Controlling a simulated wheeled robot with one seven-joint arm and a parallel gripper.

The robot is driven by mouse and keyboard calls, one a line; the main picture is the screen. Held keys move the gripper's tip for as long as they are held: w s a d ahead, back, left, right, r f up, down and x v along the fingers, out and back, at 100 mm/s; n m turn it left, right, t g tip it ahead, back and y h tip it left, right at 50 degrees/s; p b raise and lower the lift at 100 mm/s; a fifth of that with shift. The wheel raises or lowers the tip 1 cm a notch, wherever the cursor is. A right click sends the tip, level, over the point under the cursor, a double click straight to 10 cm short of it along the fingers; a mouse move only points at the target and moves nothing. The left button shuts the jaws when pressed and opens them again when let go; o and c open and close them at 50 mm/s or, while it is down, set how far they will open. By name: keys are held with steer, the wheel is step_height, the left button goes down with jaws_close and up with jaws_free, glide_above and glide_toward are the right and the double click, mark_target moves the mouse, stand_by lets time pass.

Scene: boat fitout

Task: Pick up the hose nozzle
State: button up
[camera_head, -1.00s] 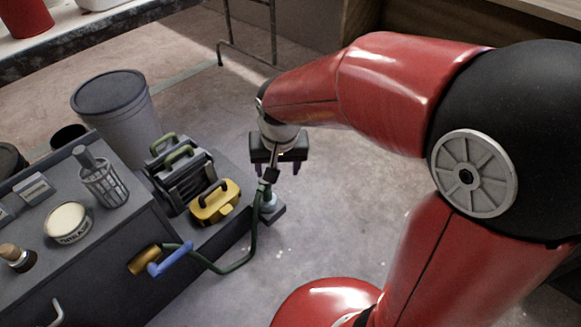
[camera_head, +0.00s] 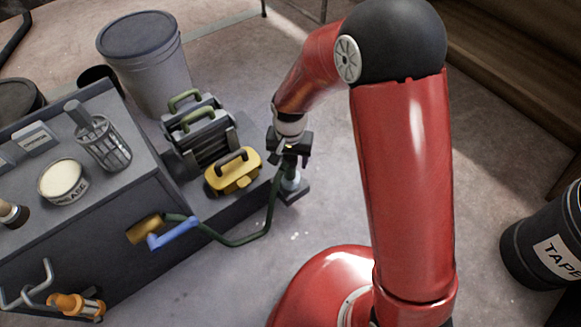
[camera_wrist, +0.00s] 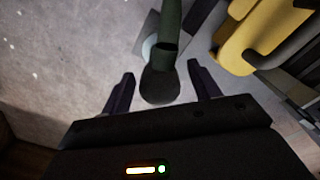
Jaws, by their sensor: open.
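The hose nozzle (camera_wrist: 160,86) is a dark, rounded piece at the end of a green hose (camera_wrist: 170,22). In the wrist view it lies between the two dark fingers of my gripper (camera_wrist: 162,70), which are apart, with gaps on both sides. In the head view my gripper (camera_head: 290,158) points down over a small stand (camera_head: 293,188) with a pale round post on a dark square base. There the green hose (camera_head: 240,241) loops from a blue and brass fitting (camera_head: 172,236) up to my gripper. The nozzle is mostly hidden there.
A yellow case (camera_head: 235,175) and dark green-handled cases (camera_head: 205,130) stand close left of my gripper. A grey bin (camera_head: 150,70) stands behind. A workbench (camera_head: 120,220) holds a grease tin (camera_head: 62,182) and a wire basket (camera_head: 105,145). A black tape drum (camera_head: 545,245) stands right on open floor.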

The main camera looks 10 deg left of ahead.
step_height(320, 180, down, 2)
steer(key=shift+f, duration=0.15)
steer(key=c, duration=1.1)
steer(key=shift+c, duration=0.2)
